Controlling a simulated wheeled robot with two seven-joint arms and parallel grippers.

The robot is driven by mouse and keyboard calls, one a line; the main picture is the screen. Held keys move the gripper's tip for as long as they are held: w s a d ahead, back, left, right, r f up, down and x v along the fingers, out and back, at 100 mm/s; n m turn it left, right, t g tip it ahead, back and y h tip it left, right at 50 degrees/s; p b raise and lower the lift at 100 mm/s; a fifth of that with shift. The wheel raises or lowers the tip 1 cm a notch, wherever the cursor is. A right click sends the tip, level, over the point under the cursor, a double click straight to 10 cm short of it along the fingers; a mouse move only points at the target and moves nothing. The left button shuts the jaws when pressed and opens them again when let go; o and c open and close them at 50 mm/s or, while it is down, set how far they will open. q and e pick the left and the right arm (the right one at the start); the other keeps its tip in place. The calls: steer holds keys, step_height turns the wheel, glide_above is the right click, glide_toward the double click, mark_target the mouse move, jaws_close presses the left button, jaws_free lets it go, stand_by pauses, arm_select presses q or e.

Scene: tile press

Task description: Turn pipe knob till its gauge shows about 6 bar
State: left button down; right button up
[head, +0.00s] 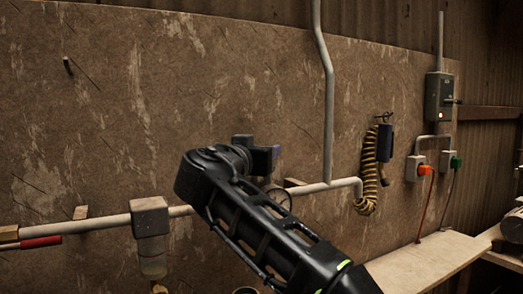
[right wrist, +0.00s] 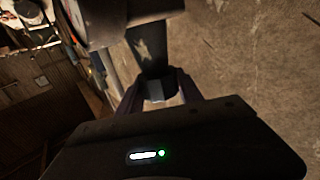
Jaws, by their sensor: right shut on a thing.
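The pipe (head: 95,224) runs along the wall, and its middle stretch is hidden behind my right arm. A round gauge (head: 280,197) on it shows only in part beside my arm, and its reading cannot be made out. My right gripper (head: 264,158) is at the pipe fitting, in front of the wall. The knob's angle is unclear. My left gripper is not in view.
A grey filter block (head: 150,215) with a clear bowl sits on the pipe at left, near a red handle (head: 41,242). A coiled yellow hose (head: 369,170) hangs right. A grey switch box (head: 439,97) and a wooden bench (head: 425,262) stand farther right.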

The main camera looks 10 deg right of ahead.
steer(key=o, duration=1.4)
steer(key=shift+c, duration=0.2)
steer(key=shift+s+a+b, duration=0.3)
steer(key=shift+s+a, duration=0.05)
steer(key=shift+s, duration=0.2)
steer(key=b+v, duration=0.1)
steer(key=v, duration=0.5)
steer(key=shift+s+b, duration=0.2)
steer(key=shift+b, duration=0.1)
steer(key=shift+a, duration=0.1)
